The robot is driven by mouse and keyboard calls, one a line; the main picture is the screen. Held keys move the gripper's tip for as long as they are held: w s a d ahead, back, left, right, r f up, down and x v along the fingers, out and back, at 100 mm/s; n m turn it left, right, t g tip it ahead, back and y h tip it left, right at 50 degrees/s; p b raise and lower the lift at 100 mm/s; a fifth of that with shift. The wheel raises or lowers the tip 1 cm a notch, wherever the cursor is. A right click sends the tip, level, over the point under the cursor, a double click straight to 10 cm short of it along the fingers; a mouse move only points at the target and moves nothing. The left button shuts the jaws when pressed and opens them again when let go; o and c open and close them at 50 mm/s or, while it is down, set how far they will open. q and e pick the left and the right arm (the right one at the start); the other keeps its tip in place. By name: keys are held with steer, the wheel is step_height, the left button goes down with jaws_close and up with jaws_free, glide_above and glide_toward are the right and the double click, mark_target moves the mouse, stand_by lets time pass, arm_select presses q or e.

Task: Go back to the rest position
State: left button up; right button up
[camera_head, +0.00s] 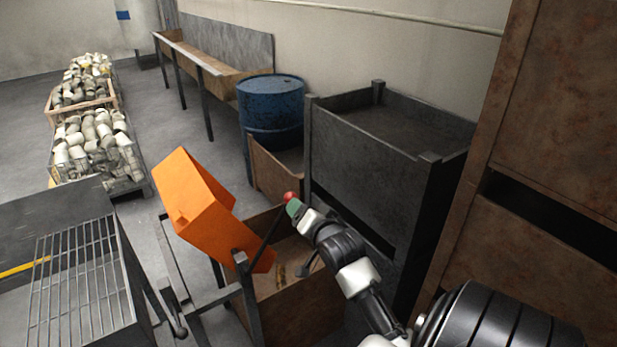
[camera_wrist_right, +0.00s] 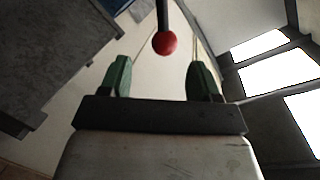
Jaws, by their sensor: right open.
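My right gripper (camera_head: 293,207) is at the end of my right arm, which reaches in from the lower right of the head view. In the right wrist view its two green fingers (camera_wrist_right: 160,72) are apart with nothing gripped between them. A red ball knob (camera_head: 289,197) on a thin dark lever (camera_head: 266,236) is right at the fingertips. In the wrist view the red knob (camera_wrist_right: 165,43) shows just beyond the gap between the fingers; I cannot tell if it touches them. My left gripper is not in view.
An orange chute (camera_head: 200,205) leans into a rusty bin (camera_head: 312,308) beside the lever. A dark metal bin (camera_head: 375,185) stands close to my right arm, with a rusty cabinet (camera_head: 555,110) at right. A blue barrel (camera_head: 272,105) stands behind. A grated table (camera_head: 75,280) is at left.

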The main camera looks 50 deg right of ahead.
steer(key=shift+v, duration=0.9)
steer(key=shift+f, duration=0.1)
steer(key=a+f+n+g+y+b, duration=0.1)
steer(key=a+f+n+g, duration=0.1)
steer(key=f, duration=0.9)
steer(key=a+f+n+g+y, duration=0.1)
steer(key=a+f+n+g, duration=0.15)
steer(key=f, duration=0.85)
steer(key=s+a+f+n+g+y, duration=0.1)
steer(key=s+a+f, duration=0.25)
steer(key=f, duration=0.45)
steer(key=s+a+f+n+g+y, duration=0.1)
steer(key=s+a+f+n+g, duration=0.15)
steer(key=s+f, duration=0.45)
steer(key=s+a+f+n+g, duration=0.3)
steer(key=s+a+f, duration=0.2)
steer(key=s+f, duration=0.5)
steer(key=s+a+f+n+g+y+b, duration=0.1)
steer(key=s+a+f+n+g, duration=0.2)
steer(key=s+f, duration=0.7)
steer(key=s+a+n, duration=0.1)
steer(key=s+a, duration=0.1)
steer(key=s, duration=0.5)
steer(key=shift+s+a+f+b, duration=0.15)
steer(key=shift+s+a+b, duration=0.15)
steer(key=shift+a, duration=0.1)
